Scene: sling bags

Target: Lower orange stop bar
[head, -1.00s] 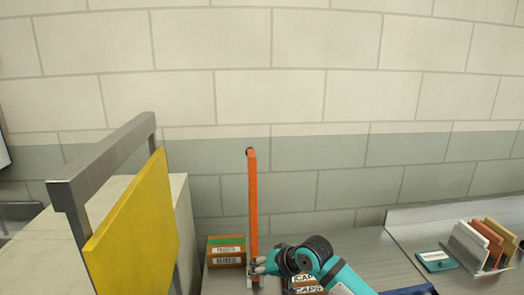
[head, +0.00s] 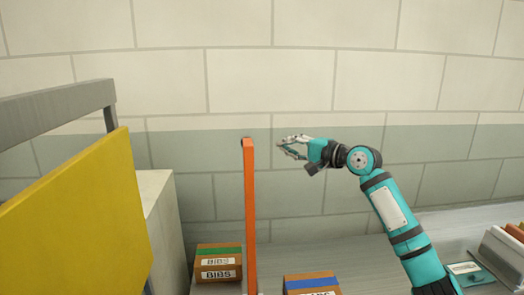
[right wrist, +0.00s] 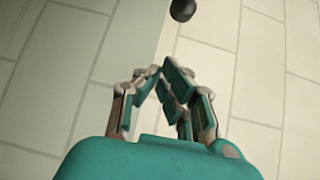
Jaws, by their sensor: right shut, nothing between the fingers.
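The orange stop bar (head: 250,215) stands upright in the head view, with a small dark spot at its top end. Its foot runs to the bottom edge of the picture. My right gripper (head: 281,146) is just right of the bar's top, pointing left, with a gap seen between them. The right wrist view shows its fingertips (right wrist: 168,72) together and nothing between them. A dark round knob (right wrist: 182,10) shows beyond the fingertips there; I cannot tell what it belongs to. My left gripper is not in view.
A yellow panel (head: 75,215) hangs from a grey frame (head: 60,108) at left. A box marked BIBS (head: 219,263) sits left of the bar and a blue-striped box (head: 312,283) right of it. A teal item (head: 466,270) lies at right. A block wall stands behind.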

